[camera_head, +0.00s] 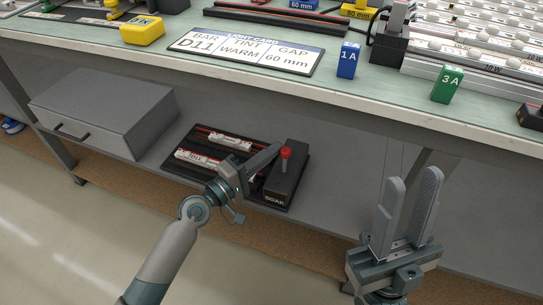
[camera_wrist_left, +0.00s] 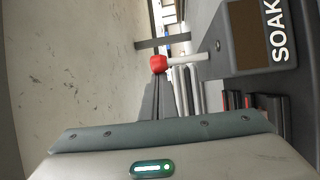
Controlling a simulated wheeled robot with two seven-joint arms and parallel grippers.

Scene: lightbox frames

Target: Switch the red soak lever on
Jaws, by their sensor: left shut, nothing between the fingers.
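The red soak lever is a red ball knob (camera_head: 286,152) on a short pale stem, mounted on a dark box (camera_head: 285,181) marked SOAK on the lower shelf. In the left wrist view the knob (camera_wrist_left: 158,64) shows with its stem (camera_wrist_left: 187,58) sticking out of the box (camera_wrist_left: 230,45). My left gripper (camera_head: 278,148) is shut and empty, with its fingertips right beside the knob. In the left wrist view the fingers (camera_wrist_left: 166,82) point at the knob; I cannot tell whether they touch it. My right gripper (camera_head: 415,177) is open and empty, in front of the bench at the right.
A dark tray (camera_head: 175,160) with light bars lies beside the box. A grey drawer unit (camera_head: 105,105) stands left on the shelf. The bench top's edge (camera_head: 300,92) overhangs, holding a card (camera_head: 245,50), a blue 1A block (camera_head: 348,60) and a green 3A block (camera_head: 447,84).

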